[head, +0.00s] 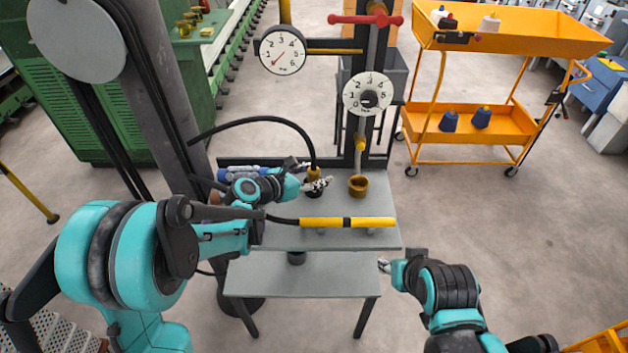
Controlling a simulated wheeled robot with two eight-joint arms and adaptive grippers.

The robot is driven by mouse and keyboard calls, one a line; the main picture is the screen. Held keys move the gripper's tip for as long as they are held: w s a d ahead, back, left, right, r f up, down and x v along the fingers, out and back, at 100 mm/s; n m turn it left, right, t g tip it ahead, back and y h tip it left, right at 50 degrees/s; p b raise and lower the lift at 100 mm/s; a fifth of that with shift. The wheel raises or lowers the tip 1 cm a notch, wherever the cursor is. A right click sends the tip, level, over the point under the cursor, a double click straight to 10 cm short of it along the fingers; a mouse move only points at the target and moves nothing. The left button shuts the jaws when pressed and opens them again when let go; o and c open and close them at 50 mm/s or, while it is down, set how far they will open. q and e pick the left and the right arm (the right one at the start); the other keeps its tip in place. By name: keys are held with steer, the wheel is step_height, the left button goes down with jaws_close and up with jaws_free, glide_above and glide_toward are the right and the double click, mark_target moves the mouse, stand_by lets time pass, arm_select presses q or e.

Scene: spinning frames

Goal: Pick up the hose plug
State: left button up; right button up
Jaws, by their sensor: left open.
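A black hose (262,119) arcs over the grey table (285,208) and comes down to a brass end (314,173), which looks like the hose plug. The brass end stands upright over a dark round piece. My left gripper (320,185) is open at the foot of this end, with its fingers close to it. I cannot tell whether they touch it, and part of the foot is hidden. My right gripper (384,265) is low, off the table's front right corner, apart from everything. Its jaws are too small to read.
A brass cup-like socket (358,187) stands right of the plug, under a post with a dial (368,94). A yellow bar (347,222) lies along the table's front. A blue item (240,173) lies behind my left wrist. An orange cart (470,123) stands at back right.

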arm_select(q)
steer(key=shift+a+r, duration=0.1)
steer(key=shift+c, duration=0.9)
jaws_close()
